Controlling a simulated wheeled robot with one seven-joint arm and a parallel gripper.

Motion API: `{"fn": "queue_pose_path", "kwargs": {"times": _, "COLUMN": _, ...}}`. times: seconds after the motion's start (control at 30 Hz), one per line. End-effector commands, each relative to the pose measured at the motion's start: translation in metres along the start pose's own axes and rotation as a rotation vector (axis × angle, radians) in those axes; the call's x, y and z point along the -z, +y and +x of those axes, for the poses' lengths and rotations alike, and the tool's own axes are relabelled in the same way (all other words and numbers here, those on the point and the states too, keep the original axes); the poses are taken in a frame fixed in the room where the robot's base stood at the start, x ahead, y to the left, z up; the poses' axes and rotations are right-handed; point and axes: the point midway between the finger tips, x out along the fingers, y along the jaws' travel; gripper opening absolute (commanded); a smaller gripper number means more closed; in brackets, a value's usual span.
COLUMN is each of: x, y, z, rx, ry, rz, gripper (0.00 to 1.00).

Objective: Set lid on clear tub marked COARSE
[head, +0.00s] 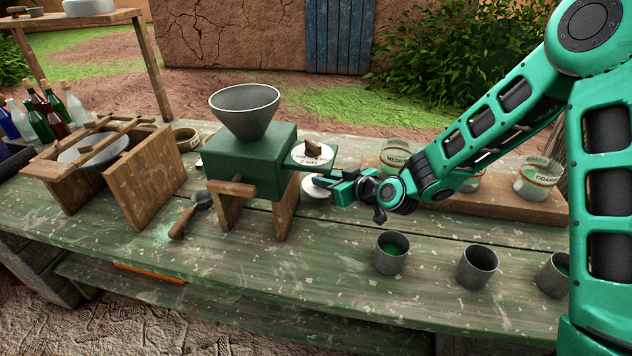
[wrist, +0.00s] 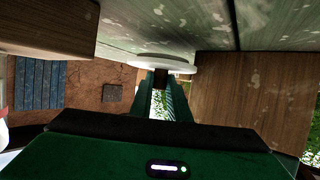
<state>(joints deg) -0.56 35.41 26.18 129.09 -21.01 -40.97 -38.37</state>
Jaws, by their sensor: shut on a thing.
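The clear tub marked COARSE (head: 537,180) stands upright at the right end of a wooden board, with a red-and-white label band. No lid shows on it. My gripper (head: 322,181) is far to its left, beside the green mill. It is shut on the brown knob of a white round lid (head: 315,190). In the wrist view the fingers (wrist: 162,88) pinch the knob from the side, and the lid's disc (wrist: 165,62) shows edge-on. I cannot tell whether the lid touches the table. The fingers hide part of it in the head view.
A lettered white disc with a brown piece (head: 312,154) is just behind my gripper by the mill (head: 249,160). A MEDIUM tub (head: 392,158) and another tub, partly behind my arm, share the board (head: 500,205). Several grey cups (head: 391,254) line the front right.

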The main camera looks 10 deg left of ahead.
Motion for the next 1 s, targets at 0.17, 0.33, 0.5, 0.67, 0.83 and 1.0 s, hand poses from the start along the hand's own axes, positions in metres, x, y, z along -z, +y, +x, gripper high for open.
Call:
{"fn": "queue_pose_path", "kwargs": {"times": 0.17, "x": -0.001, "y": 0.0, "z": 0.01, "rx": 0.001, "ry": 0.0, "rz": 0.001, "gripper": 0.0}}
{"fn": "queue_pose_path", "kwargs": {"times": 0.33, "x": -0.006, "y": -0.001, "z": 0.031, "rx": 0.002, "ry": -0.001, "rz": 0.002, "gripper": 0.0}}
{"fn": "queue_pose_path", "kwargs": {"times": 0.5, "x": -0.01, "y": 0.0, "z": 0.042, "rx": 0.001, "ry": 0.0, "rz": 0.001, "gripper": 0.0}}
{"fn": "queue_pose_path", "kwargs": {"times": 0.67, "x": -0.01, "y": 0.0, "z": 0.042, "rx": 0.0, "ry": 0.0, "rz": 0.0, "gripper": 0.0}}
{"fn": "queue_pose_path", "kwargs": {"times": 0.83, "x": -0.012, "y": 0.0, "z": 0.043, "rx": 0.0, "ry": 0.0, "rz": 0.0, "gripper": 0.2}}
{"fn": "queue_pose_path", "kwargs": {"times": 1.0, "x": -0.011, "y": -0.001, "z": 0.043, "rx": 0.002, "ry": 0.0, "rz": 0.0, "gripper": 0.34}}
